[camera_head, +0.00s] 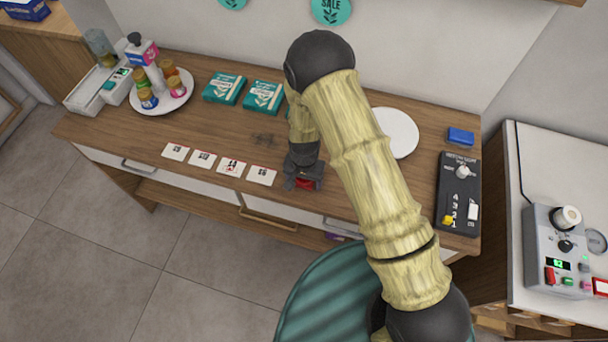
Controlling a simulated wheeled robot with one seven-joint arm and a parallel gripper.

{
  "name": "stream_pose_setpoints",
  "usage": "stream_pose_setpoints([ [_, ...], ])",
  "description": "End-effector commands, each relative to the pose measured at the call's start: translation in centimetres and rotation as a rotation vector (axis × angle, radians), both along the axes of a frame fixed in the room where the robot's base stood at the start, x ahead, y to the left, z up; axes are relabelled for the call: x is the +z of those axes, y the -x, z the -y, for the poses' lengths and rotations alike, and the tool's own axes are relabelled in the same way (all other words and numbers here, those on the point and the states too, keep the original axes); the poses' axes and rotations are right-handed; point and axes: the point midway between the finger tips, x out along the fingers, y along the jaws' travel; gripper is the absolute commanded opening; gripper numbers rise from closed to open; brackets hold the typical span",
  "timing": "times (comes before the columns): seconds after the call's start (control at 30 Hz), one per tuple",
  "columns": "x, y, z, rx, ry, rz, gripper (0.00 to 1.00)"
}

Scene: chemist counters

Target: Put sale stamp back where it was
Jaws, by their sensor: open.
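My gripper (304,178) points down over the front of the wooden counter (340,199), just right of a row of white cards. A small red thing (305,184) shows at its fingertips, partly hidden by the fingers; it may be the sale stamp, but I cannot tell. The jaws are open, and I cannot tell whether they touch it. The white cards (262,176) lie along the front edge; one (231,168) bears a red mark. A dark board (457,211) with white lettering lies at the counter's right end, with small pieces on it.
A blue block (461,136) lies behind the board. A white round plate (397,151) is partly hidden by my arm. Teal boxes (263,97) and a plate of jars (177,102) stand at the back left. A grey device (560,255) stands on the right counter.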

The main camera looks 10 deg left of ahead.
Motion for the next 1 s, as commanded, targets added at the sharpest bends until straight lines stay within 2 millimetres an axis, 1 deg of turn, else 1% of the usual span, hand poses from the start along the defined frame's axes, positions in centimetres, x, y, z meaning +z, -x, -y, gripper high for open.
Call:
stream_pose_setpoints([
  [0.17, 1.0, -0.1, -0.1, 0.001, -0.001, 0.002, 0.72],
  [0.27, 2.0, -0.1, -0.1, 0.001, -0.002, 0.003, 0.72],
  [0.8, 9.7, 0.0, -0.1, 0.001, -0.003, 0.003, 0.72],
  [0.9, 11.0, -0.1, 0.0, 0.002, -0.002, 0.003, 0.72],
  [1.0, 11.8, 0.0, 0.0, 0.001, -0.001, 0.002, 0.72],
])
